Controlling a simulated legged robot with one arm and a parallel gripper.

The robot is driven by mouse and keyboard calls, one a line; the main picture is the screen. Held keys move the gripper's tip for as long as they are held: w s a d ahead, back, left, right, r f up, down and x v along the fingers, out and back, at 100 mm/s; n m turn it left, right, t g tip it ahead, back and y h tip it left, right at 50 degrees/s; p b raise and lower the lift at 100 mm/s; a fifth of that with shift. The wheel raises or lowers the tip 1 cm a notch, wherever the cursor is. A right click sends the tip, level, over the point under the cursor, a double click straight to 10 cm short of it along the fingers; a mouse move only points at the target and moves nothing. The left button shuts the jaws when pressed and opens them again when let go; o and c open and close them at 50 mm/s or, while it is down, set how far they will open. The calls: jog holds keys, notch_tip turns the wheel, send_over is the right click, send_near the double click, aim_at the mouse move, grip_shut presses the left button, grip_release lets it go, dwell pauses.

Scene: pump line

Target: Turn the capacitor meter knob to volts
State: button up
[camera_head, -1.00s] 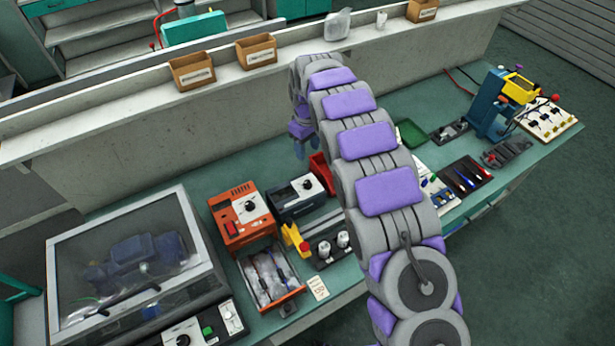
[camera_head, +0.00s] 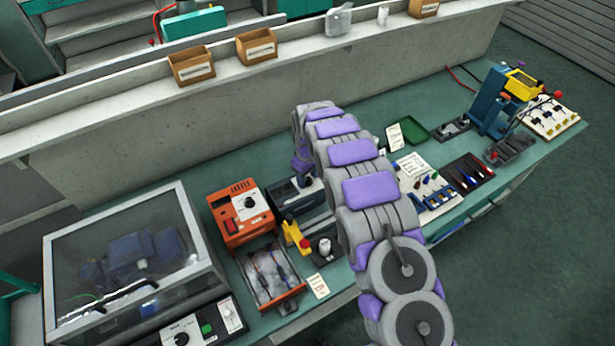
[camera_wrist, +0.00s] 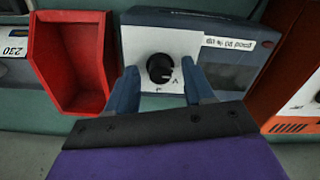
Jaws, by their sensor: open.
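The capacitor meter (camera_head: 290,197) is a dark blue box with a light front panel, partly hidden by my arm in the head view. In the wrist view the meter (camera_wrist: 225,25) shows its black round knob (camera_wrist: 160,68) on the white panel. The knob's white pointer mark faces right, close to a letter that looks like V. My gripper (camera_wrist: 161,85) is open, with one blue finger on each side of the knob and clear space between. I cannot tell its exact height above the panel. In the head view my gripper (camera_head: 302,180) hangs over the meter.
A red bin (camera_wrist: 72,60) stands left of the meter in the wrist view. An orange unit (camera_head: 240,212) stands beside the meter. In front are a yellow clamp (camera_head: 291,230) and an open drawer (camera_head: 268,280) of parts.

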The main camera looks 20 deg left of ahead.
jog(key=shift+f, duration=0.1)
jog(key=shift+c, duration=0.4)
grip_shut()
jog(key=m+p, duration=0.1)
jog(key=m, duration=0.7)
dwell(0.5)
jog(key=shift+m, duration=0.5)
